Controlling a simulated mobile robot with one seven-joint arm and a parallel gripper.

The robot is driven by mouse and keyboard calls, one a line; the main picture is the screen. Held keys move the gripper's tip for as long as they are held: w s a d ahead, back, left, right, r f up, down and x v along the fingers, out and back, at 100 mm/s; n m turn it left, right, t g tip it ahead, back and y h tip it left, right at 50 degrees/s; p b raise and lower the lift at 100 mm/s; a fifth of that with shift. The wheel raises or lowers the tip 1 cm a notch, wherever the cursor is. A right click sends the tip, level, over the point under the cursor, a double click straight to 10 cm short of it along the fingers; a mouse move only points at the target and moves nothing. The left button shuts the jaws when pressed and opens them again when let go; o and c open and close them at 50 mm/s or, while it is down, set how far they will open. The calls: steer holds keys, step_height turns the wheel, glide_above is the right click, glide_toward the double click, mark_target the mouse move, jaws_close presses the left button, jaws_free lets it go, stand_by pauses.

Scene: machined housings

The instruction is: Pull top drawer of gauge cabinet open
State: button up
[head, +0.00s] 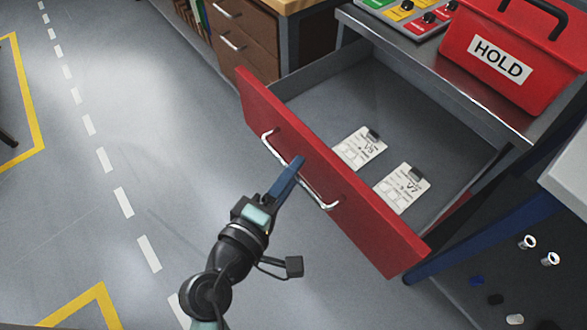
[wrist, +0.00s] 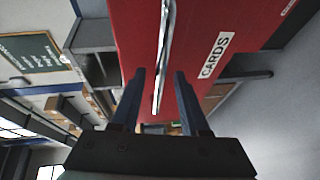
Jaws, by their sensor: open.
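The top drawer (head: 345,185) of the gauge cabinet has a red front and stands well out from the cabinet. Two white cards with dark clips lie inside it, and its grey floor shows around them. A silver bar handle (head: 325,200) runs along the front. My gripper (head: 297,165) is at the middle of the handle. In the wrist view my gripper (wrist: 158,75) is open, with its two blue fingers on either side of the handle (wrist: 163,60). A label reading CARDS (wrist: 215,55) is on the red front (wrist: 260,20). Whether a finger touches the bar cannot be told.
A red HOLD box (head: 510,60) and a panel with coloured labels (head: 405,10) stand on the cabinet top (head: 365,22). A brown drawer unit (head: 245,45) is behind the drawer's left end. The floor (head: 70,190) on the left is clear.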

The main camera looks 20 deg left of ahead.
steer(key=v, duration=1.2)
steer(key=w+d+r+m+t, duration=0.25)
steer(key=w+r, duration=0.25)
steer(key=r, duration=0.3)
steer(key=w+d+r+m+t+y, duration=0.1)
steer(key=w+r+m, duration=0.3)
steer(key=w+r, duration=0.3)
steer(key=w+d+r+m+t, duration=0.1)
steer(key=w+d+r+m, duration=0.2)
steer(key=r, duration=0.6)
steer(key=s+d+r+m+t+y+p, duration=0.1)
steer(key=s+d+r+m+t, duration=0.15)
steer(key=r, duration=0.65)
steer(key=s+d+r+m+t+y, duration=0.1)
steer(key=s+r+t, duration=0.15)
steer(key=r, duration=0.65)
steer(key=s+d+r+m+t+y+p, duration=0.1)
steer(key=d+r+t, duration=0.15)
steer(key=r, duration=0.65)
step_height(320, 180, up, 23)
steer(key=a+p, duration=0.1)
steer(key=p, duration=2.1)
steer(key=shift+f+p, duration=0.2)
steer(key=shift+p, duration=0.2)
steer(key=shift+w+f, duration=0.1)
steer(key=shift+w, duration=0.05)
